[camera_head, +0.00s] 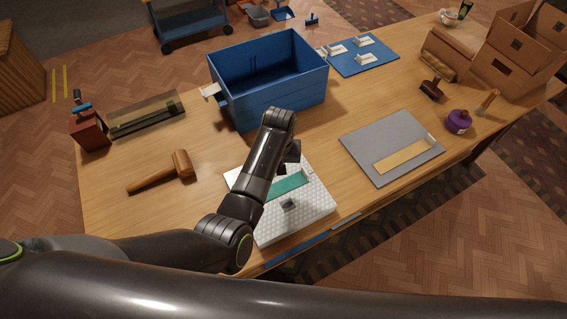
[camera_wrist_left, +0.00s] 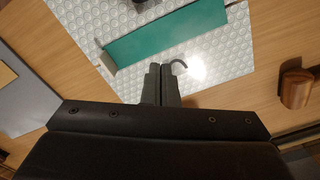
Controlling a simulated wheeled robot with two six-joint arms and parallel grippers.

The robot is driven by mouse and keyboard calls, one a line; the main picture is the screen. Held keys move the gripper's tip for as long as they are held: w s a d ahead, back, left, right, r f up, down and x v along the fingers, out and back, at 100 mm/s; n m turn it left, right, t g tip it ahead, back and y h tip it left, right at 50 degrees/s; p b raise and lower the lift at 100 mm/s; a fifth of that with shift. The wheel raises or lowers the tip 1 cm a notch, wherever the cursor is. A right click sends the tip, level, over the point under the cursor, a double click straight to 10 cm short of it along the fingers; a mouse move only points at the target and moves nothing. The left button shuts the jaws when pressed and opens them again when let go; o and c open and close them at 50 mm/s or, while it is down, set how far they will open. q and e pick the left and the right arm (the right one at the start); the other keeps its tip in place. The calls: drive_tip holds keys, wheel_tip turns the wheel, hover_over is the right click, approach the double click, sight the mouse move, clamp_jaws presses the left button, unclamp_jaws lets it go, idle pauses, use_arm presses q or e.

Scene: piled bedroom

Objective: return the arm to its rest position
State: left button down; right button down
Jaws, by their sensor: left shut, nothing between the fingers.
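My left arm reaches in from the left of the head view and bends up over the table. Its gripper (camera_head: 291,155) points down above the back of a white dimpled board (camera_head: 312,210). In the left wrist view the two fingers (camera_wrist_left: 161,85) are together with nothing between them. A teal strip (camera_wrist_left: 165,33) lies on the white board (camera_wrist_left: 228,62) just beyond the fingertips, with a small dark hook beside them. In the head view my forearm hides part of the board and the teal strip (camera_head: 290,187). My right gripper is not in view.
A blue open crate (camera_head: 275,97) stands behind the arm. A wooden mallet (camera_head: 160,173) lies left. A grey board (camera_head: 375,140) with a tan strip lies right. A purple round object (camera_head: 459,121) and cardboard boxes (camera_head: 515,70) are farther right.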

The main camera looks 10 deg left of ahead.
sight(283, 187)
use_arm(q)
drive_tip(key=shift+s+d+f, duration=0.4)
drive_tip(key=shift+d+f, duration=0.2)
drive_tip(key=shift+f, duration=0.1)
wheel_tip(283, 187, down, 5)
drive_tip(key=shift+f+b, duration=0.1)
drive_tip(key=shift+b, duration=0.55)
drive_tip(key=shift+w+a+f+b, duration=0.1)
drive_tip(key=shift+w+f+b, duration=0.05)
drive_tip(key=shift+f+b, duration=0.65)
